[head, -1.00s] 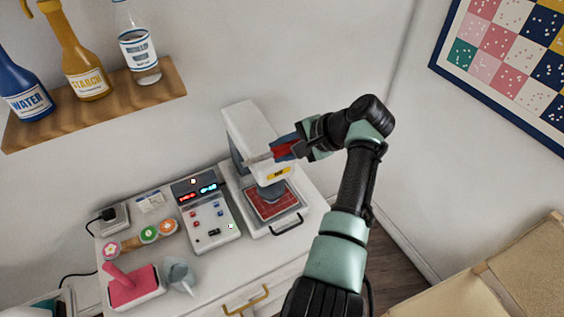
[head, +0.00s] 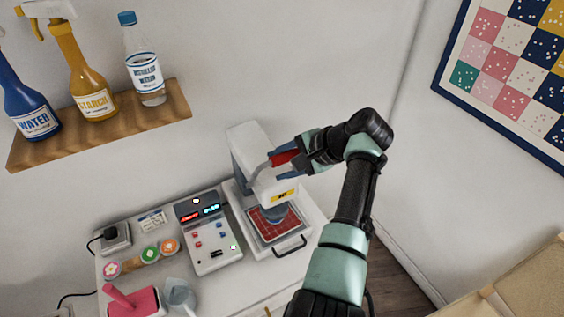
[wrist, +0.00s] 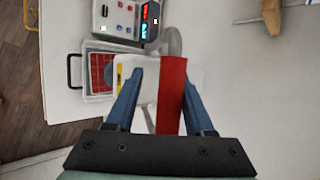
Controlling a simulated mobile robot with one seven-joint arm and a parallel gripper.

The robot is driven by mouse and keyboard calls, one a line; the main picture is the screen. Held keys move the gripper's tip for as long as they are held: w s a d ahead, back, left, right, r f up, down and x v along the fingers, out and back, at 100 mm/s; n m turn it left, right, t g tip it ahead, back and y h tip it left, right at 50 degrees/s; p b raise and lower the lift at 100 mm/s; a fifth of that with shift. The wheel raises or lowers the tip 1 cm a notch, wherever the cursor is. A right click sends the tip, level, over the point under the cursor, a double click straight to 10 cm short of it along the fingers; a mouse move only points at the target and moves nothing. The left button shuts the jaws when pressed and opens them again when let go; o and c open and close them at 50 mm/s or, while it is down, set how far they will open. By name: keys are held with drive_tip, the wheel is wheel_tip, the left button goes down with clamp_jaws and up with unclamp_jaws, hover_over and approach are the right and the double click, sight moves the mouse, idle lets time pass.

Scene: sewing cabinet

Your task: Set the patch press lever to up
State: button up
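The patch press (head: 250,140) is a white body over a red plate (head: 268,226). Its lever (head: 258,172) is a curved grey rod with a red handle (head: 284,157), which points up and to the right beside the press head. My gripper (head: 293,153) is at the red handle. In the wrist view, the blue fingers (wrist: 163,73) stand apart with the red handle (wrist: 172,95) between them. The handle lies close to the right finger, with a gap to the left one. The grey rod also shows there (wrist: 174,40).
A control box (head: 211,233) with lit displays stands left of the press. A shelf (head: 150,118) with bottles hangs above.

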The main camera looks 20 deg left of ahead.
drive_tip(key=shift+o, duration=0.2)
drive_tip(key=shift+d, duration=0.1)
drive_tip(key=b+v, duration=0.4)
drive_tip(key=v, duration=0.9)
